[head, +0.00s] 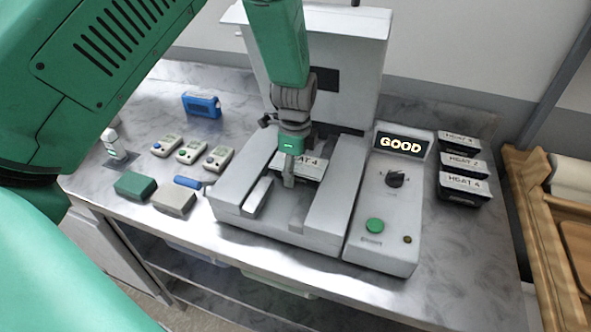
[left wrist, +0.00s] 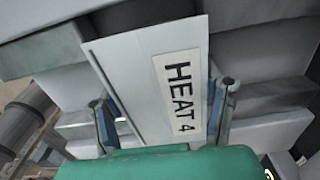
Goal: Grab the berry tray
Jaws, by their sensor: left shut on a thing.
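My left gripper (head: 289,172) reaches down into the slot of the grey machine (head: 232,203). It is shut on a light grey block labelled "HEAT 4" (head: 313,166). In the left wrist view the two fingers of my left gripper (left wrist: 165,112) stand on either side of the block (left wrist: 140,75), with its label facing the camera. The block's lower part is hidden in the head view. No berry tray can be made out in either view. My right gripper is not in view.
A control panel (head: 385,225) reading "GOOD" has a black knob and green button. Dark labelled boxes (head: 462,187) are stacked right of it. Small meters (head: 190,151), a blue device (head: 201,104), and green (head: 135,185) and beige (head: 174,200) blocks lie left. A wooden rack (head: 540,230) stands far right.

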